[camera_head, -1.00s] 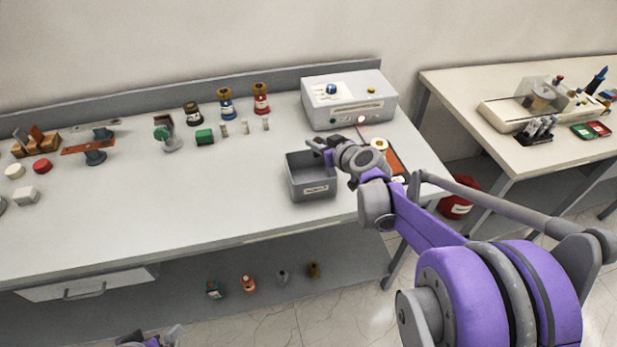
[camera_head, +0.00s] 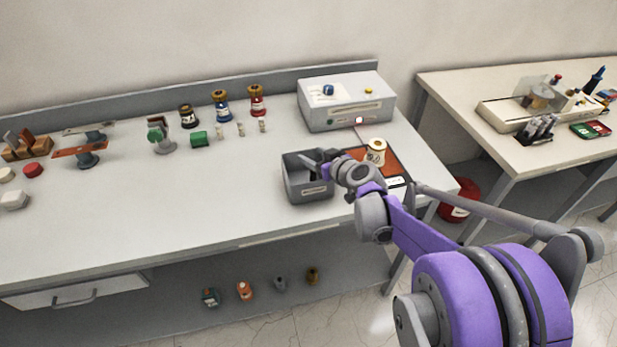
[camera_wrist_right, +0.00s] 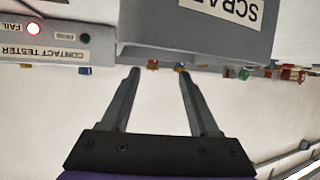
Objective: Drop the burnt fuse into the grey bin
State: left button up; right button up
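The grey bin (camera_head: 309,191) stands near the front edge of the workbench, right of its middle. In the right wrist view its wall (camera_wrist_right: 190,32) carries a label starting "SCRA". My right gripper (camera_head: 314,160) is over the bin's back right part, close to the rim. In the right wrist view its two fingers (camera_wrist_right: 160,73) are apart, with no fuse seen between them. I cannot make out a burnt fuse, and the bin's floor is partly hidden. Several small pale fuse-like pieces (camera_head: 241,129) stand at the back of the bench. My left gripper is out of view.
A contact tester (camera_head: 347,108) stands behind the bin, its red FAIL lamp (camera_wrist_right: 34,29) lit. A pale spool-like part (camera_head: 376,151) stands on an orange mat (camera_head: 398,167) beside my right wrist. A second table (camera_head: 500,140) is at right.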

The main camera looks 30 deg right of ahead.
jog(key=v, duration=1)
jog(key=shift+s+p, duration=0.4)
jog(key=shift+r, duration=0.1)
jog(key=s+a+f+g+y, duration=0.1)
jog(key=s+a+f+g, duration=0.25)
jog(key=a, duration=0.35)
jog(key=s+a+f+g, duration=0.2)
jog(key=s+a+f, duration=0.1)
jog(key=s+a, duration=0.3)
jog(key=s+a+f+g+h, duration=0.2)
jog(key=s+f, duration=0.2)
jog(key=s, duration=0.4)
jog(key=shift+s+a+m, duration=0.35)
jog(key=shift+a+m, duration=0.05)
jog(key=shift+f, duration=0.1)
